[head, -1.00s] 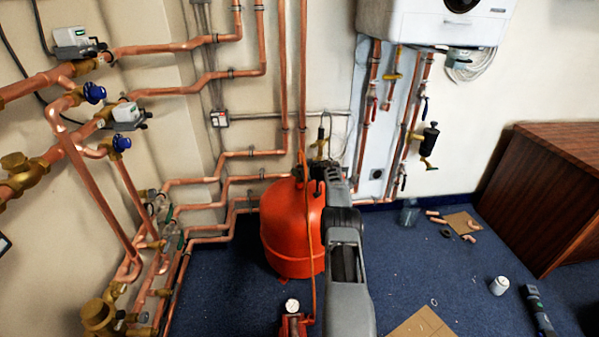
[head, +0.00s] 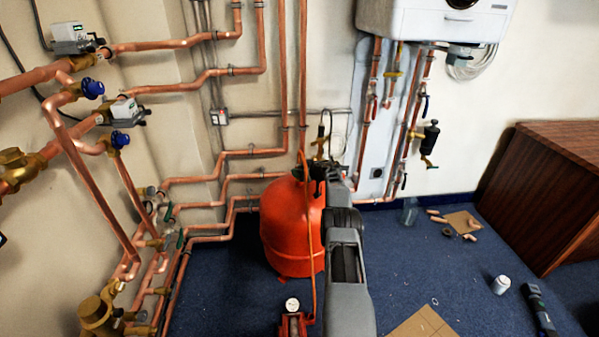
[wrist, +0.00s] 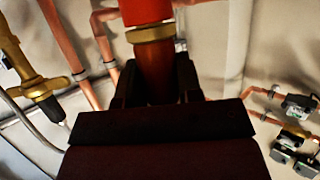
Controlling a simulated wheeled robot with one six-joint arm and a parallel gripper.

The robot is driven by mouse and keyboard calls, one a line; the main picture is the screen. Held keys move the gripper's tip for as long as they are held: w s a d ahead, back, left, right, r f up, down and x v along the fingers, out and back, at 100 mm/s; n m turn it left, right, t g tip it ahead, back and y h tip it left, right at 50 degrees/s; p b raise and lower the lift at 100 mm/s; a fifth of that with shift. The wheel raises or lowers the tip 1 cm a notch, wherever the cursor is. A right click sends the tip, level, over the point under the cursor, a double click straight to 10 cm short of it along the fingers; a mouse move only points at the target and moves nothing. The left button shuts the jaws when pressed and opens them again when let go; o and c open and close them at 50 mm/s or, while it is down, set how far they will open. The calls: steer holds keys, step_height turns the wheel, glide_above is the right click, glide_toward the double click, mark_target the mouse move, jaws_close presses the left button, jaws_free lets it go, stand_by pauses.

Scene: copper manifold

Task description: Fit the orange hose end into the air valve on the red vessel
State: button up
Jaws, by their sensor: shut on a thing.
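The red vessel (head: 287,225) stands on the blue floor in the middle of the head view. An orange hose (head: 311,260) runs up its front from a small red pump with a gauge (head: 292,306). My gripper (head: 316,173) is at the vessel's top, partly hidden by my arm. In the wrist view my gripper (wrist: 157,85) is shut on the reddish-orange hose end (wrist: 157,75). A brass ring (wrist: 151,33) and a bright red part show beyond the jaws. The air valve cannot be made out clearly; whether the hose end touches it cannot be told.
A brass fitting (head: 320,146) with a dark top rises just behind my gripper. Copper pipes (head: 215,180) line the wall at left. A wooden cabinet (head: 555,185) stands at right.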

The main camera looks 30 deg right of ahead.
stand_by(0.3)
steer(key=o, duration=1.1)
steer(key=shift+f, duration=0.1)
steer(key=shift+s, duration=0.1)
steer(key=shift+s+d+r+p, duration=0.25)
steer(key=shift+s+r+p, duration=0.15)
steer(key=shift+p, duration=0.05)
steer(key=p+v, duration=0.3)
steer(key=v, duration=0.9)
steer(key=shift+s, duration=0.35)
